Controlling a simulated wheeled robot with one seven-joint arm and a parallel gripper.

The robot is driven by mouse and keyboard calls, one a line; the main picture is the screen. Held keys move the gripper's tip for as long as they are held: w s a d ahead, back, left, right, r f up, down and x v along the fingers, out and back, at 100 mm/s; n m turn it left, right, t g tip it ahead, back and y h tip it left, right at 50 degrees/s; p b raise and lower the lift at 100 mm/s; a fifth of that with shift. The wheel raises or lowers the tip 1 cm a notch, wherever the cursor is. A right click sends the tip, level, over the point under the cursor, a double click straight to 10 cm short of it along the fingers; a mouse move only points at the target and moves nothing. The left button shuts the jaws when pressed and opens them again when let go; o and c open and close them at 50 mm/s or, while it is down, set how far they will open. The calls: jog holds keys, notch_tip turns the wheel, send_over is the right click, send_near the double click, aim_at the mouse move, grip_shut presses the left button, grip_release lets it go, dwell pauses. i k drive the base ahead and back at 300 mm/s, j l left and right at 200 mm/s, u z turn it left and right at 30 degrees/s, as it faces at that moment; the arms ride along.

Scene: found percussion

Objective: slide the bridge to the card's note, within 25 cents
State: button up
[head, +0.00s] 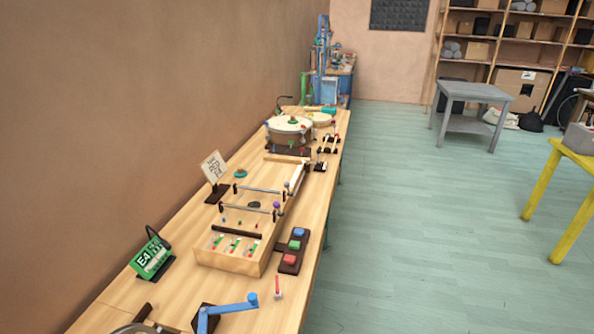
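A wooden box instrument (226,259) stands on the long bench, with a dark crossbar, small red and green parts on its front, and metal rods behind. I cannot tell which part is the bridge; the dark bar (236,231) lies across the box's top. A white card (214,166) with dark handwriting leans tilted in a dark stand left of the box; its note is too small to read. A green display (151,257) reading "E4" stands nearer, at the bench's left. My gripper is not in view.
A blue crank-like arm (228,309) lies in front. A drum (290,130) stands farther back. The floor (430,230) right of the bench is clear up to a grey table (474,92) and yellow-framed table (540,186).

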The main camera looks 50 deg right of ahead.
aim_at(306, 166)
jog(key=i+l, duration=0.15)
jog(key=l, duration=0.3)
jog(key=i+l+u, duration=0.1)
jog(key=l, duration=0.3)
jog(key=i+l, duration=0.2)
jog(key=l, duration=0.25)
jog(key=i+l, duration=0.15)
jog(key=l, duration=0.3)
jog(key=i+l+u, duration=0.1)
jog(key=l, duration=0.3)
jog(key=i+l, duration=0.15)
jog(key=l, duration=0.3)
jog(key=i+l+u, duration=0.1)
jog(key=l, duration=0.35)
jog(key=i+l, duration=0.15)
jog(key=l, duration=0.35)
